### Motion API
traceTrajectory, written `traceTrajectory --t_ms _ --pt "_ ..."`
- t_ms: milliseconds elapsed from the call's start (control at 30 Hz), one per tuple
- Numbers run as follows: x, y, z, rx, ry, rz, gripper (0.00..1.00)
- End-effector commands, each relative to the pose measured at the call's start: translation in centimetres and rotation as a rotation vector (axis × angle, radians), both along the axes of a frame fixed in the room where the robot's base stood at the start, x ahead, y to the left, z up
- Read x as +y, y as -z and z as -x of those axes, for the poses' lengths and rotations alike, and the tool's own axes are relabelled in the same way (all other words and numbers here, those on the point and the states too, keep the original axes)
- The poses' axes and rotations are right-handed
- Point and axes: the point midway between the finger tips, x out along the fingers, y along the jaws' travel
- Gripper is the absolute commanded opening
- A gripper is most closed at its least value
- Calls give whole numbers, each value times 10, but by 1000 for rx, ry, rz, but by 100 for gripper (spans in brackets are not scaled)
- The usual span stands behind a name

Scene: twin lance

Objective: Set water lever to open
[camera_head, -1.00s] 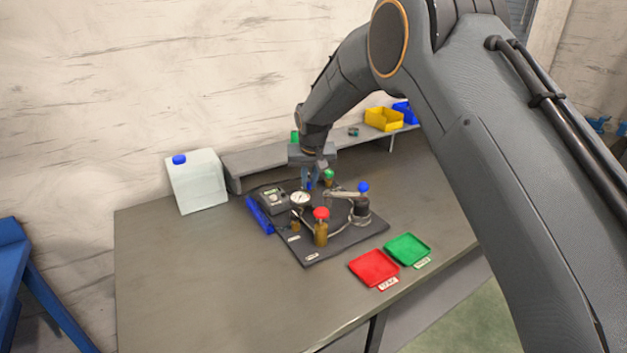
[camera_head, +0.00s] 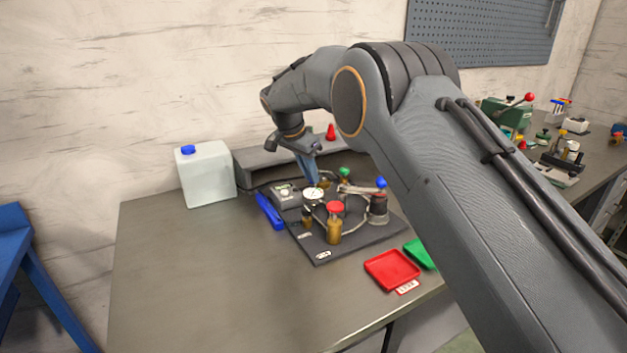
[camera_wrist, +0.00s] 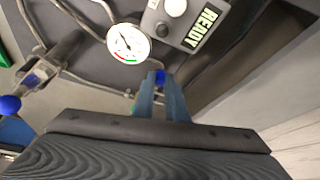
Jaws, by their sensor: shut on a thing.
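My gripper (camera_head: 312,184) points down at the back of a dark board (camera_head: 350,248) on the bench. In the wrist view my gripper (camera_wrist: 164,78) has its two blue fingers close together on a small blue piece (camera_wrist: 160,76), seemingly the tip of the water lever. The rest of that lever is hidden. A round white gauge (camera_wrist: 128,43) is just beyond the fingers; it also shows in the head view (camera_head: 314,193). Another lever with a blue ball (camera_head: 381,182) stands to the right, and its ball shows in the wrist view (camera_wrist: 10,105).
A grey box reading READY (camera_wrist: 200,22) is beside the gauge. A brass valve with a red cap (camera_head: 335,208) and a green knob (camera_head: 344,172) stand on the board. A white jug (camera_head: 206,175) is left, a red tray (camera_head: 392,270) and green tray (camera_head: 420,254) front right.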

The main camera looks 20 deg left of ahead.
Motion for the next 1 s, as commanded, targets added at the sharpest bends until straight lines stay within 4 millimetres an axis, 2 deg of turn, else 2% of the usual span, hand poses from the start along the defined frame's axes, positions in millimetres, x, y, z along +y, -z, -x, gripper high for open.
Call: traceTrajectory --t_ms 300,833,867,900,967,1000 --pt "5 1 -4 0 119 -1 0" --pt "5 0 -4 1 142 -1 0" --pt "5 0 -4 1 142 -1 14" --pt "5 0 -4 1 142 -1 20" --pt "5 0 -4 1 141 0 31" --pt "5 0 -4 1 141 0 31"
